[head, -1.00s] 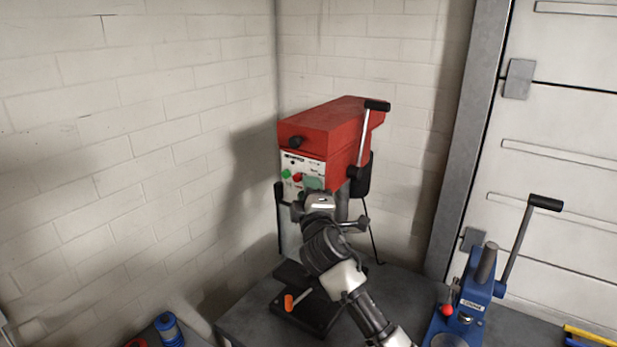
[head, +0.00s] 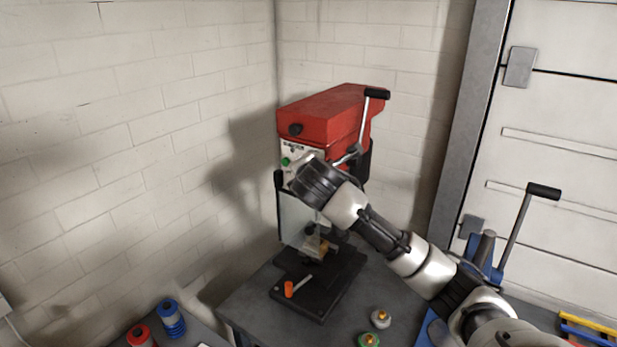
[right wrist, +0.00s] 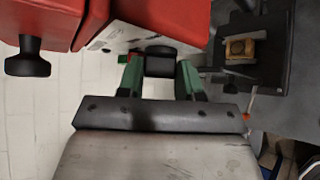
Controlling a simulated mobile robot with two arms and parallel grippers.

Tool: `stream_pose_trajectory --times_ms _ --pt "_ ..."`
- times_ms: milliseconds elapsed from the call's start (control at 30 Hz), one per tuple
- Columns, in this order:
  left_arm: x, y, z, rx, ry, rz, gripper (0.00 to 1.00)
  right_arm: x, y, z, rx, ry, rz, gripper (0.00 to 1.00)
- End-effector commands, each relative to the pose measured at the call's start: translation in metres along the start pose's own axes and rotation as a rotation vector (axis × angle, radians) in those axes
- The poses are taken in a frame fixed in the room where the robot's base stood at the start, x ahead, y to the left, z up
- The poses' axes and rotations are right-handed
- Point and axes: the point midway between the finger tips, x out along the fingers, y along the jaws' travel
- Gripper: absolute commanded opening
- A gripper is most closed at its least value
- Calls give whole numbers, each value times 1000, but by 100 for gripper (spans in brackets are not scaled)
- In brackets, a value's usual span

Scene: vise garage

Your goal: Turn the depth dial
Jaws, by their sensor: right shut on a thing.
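A drill press (head: 330,112) with a red housing stands in the corner in the head view. My right arm reaches it from the right, and its wrist covers most of the light front panel (head: 289,151). In the right wrist view my right gripper (right wrist: 160,72) has its two green fingers on either side of a black knob, the depth dial (right wrist: 159,63), and is shut on it. The dial is below the red housing, on the panel side. The fingertips and dial are hidden in the head view. My left gripper is not in view.
The press's lever (head: 362,122) rises close behind my wrist. A clear guard (head: 294,222) hangs over the black base (head: 318,292), which has an orange-tipped handle (head: 289,288). A blue arbor press (head: 484,262) stands right. Blue (head: 171,322) and red (head: 140,337) spools sit front left.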

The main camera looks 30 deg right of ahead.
Motion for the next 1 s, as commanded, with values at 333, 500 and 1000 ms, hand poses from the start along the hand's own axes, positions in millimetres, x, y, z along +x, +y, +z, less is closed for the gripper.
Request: stream_pose_trajectory --times_ms 333,500,1000 --pt "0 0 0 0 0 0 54 1 3 -1 -195 0 -199 12" --pt "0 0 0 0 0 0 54 1 3 -1 -259 0 -263 12" --pt "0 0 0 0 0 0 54 1 2 -2 -318 1 -322 12"
